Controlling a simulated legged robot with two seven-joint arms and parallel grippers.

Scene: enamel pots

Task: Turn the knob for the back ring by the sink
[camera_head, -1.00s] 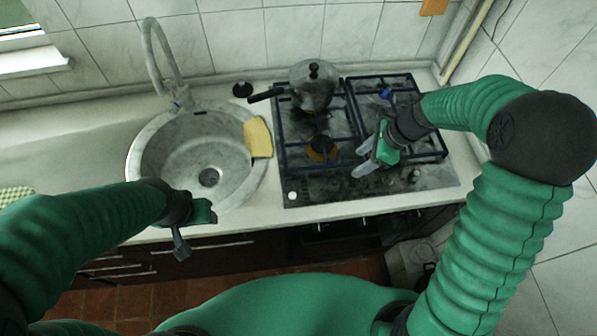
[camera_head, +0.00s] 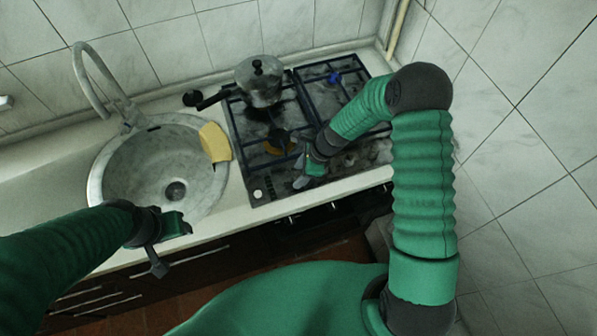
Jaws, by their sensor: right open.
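The gas hob (camera_head: 236,132) is dark, with black grates. Its back ring by the sink lies under a metal pot (camera_head: 260,82) and is mostly hidden. A yellowish front ring (camera_head: 279,141) shows in front of it. A pale round knob (camera_head: 258,194) sits at the hob's front left corner. My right gripper (camera_head: 299,179) is open and empty over the hob's front strip, to the right of that knob and apart from it. Any knobs beneath it are hidden. My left gripper (camera_head: 168,246) hangs in front of the counter by the sink, apart from the hob. Its jaw opening is unclear.
The round sink (camera_head: 112,180) with a tall tap (camera_head: 97,75) is left of the hob. A yellow cloth (camera_head: 214,143) hangs on its right rim. The pot's dark handle points left. A tiled wall (camera_head: 520,120) bounds the right side.

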